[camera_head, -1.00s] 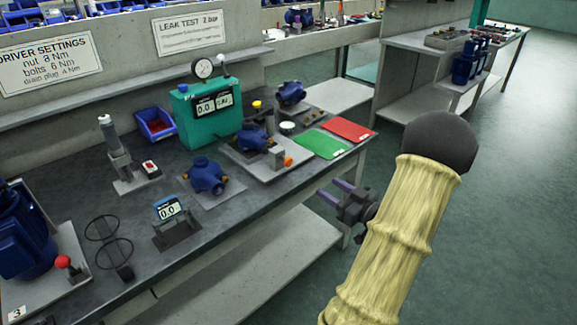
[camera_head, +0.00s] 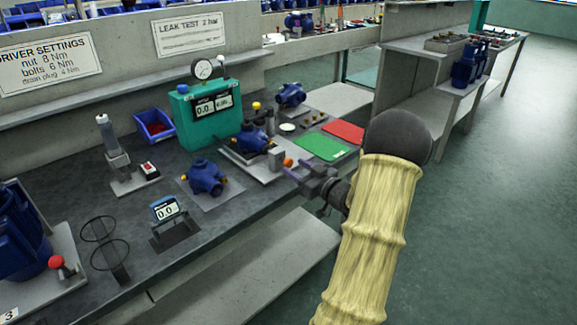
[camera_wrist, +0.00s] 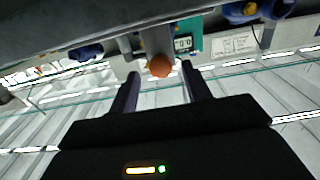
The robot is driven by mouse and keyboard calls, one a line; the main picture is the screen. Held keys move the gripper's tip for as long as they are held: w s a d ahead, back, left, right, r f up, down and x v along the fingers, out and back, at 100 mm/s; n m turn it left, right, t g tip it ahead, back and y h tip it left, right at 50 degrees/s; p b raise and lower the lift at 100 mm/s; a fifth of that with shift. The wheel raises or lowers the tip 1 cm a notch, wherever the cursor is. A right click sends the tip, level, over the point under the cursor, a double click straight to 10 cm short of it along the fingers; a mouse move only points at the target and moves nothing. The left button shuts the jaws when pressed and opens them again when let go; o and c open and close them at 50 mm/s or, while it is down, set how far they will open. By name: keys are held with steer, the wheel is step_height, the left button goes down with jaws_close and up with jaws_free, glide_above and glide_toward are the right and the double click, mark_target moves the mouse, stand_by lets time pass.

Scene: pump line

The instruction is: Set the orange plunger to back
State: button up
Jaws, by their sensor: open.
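The orange plunger (camera_head: 288,162) is a small round knob on the front of a grey block at the edge of a light fixture plate (camera_head: 262,172), beside a blue pump (camera_head: 251,139). In the wrist view the orange plunger (camera_wrist: 159,66) shows between and beyond my fingertips, with the grey block behind it. My gripper (camera_head: 287,172) is open and empty, its fingers pointing left at the bench edge, close to the plunger. It also shows in the wrist view (camera_wrist: 159,80), with a finger on either side of the plunger. I cannot tell whether they touch it.
A teal leak tester (camera_head: 205,112) stands behind the fixture. A second blue pump (camera_head: 206,177) and a small display (camera_head: 166,208) sit to the left. Green (camera_head: 321,146) and red (camera_head: 344,132) mats lie at the right. The floor right of the bench is clear.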

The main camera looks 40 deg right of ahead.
mark_target(290, 164)
steer(key=w, duration=0.4)
steer(key=shift+a, duration=0.15)
